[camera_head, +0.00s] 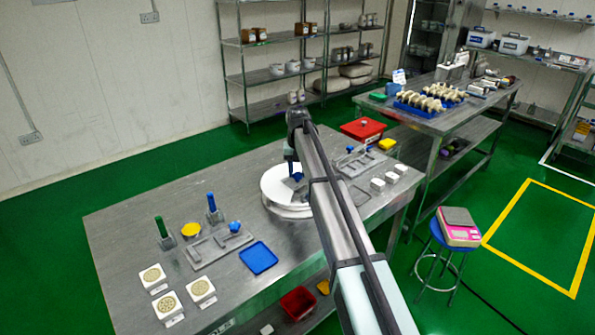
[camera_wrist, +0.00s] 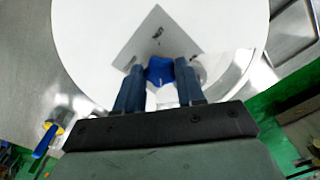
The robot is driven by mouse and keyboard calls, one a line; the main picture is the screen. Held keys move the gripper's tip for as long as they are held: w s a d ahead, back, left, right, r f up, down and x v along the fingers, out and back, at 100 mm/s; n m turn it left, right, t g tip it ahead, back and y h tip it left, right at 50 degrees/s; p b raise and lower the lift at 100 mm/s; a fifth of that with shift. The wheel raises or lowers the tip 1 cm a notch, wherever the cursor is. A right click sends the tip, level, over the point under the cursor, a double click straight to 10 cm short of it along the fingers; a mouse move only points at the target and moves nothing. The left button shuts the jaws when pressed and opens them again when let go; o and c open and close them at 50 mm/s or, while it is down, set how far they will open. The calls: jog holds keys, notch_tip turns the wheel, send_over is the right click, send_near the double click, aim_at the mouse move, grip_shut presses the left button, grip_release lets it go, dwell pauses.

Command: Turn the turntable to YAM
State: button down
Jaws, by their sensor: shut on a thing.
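The turntable (camera_head: 279,186) is a round white disc on a low base, on the metal workbench, and it fills most of the wrist view (camera_wrist: 90,35). A grey square plate (camera_wrist: 158,25) with small dark markings lies on it; the lettering is too small to read. A blue knob (camera_wrist: 159,68) stands at the near part of the plate. My gripper (camera_head: 294,172) reaches down over the disc. In the wrist view its two dark blue fingers are shut on the blue knob. My arm hides the turntable's right side in the head view.
A blue tray (camera_head: 258,258), a green-handled tool (camera_head: 162,232), a blue-handled tool (camera_head: 213,206) and white patterned blocks (camera_head: 201,291) are on the bench's left part. White blocks (camera_head: 378,184) and a red box (camera_head: 362,130) are at right. Bare metal lies left of the turntable.

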dwell(0.6)
jog(key=c, duration=0.7)
grip_release()
notch_tip(320, 180, up, 14)
jog(key=shift+f, duration=0.1)
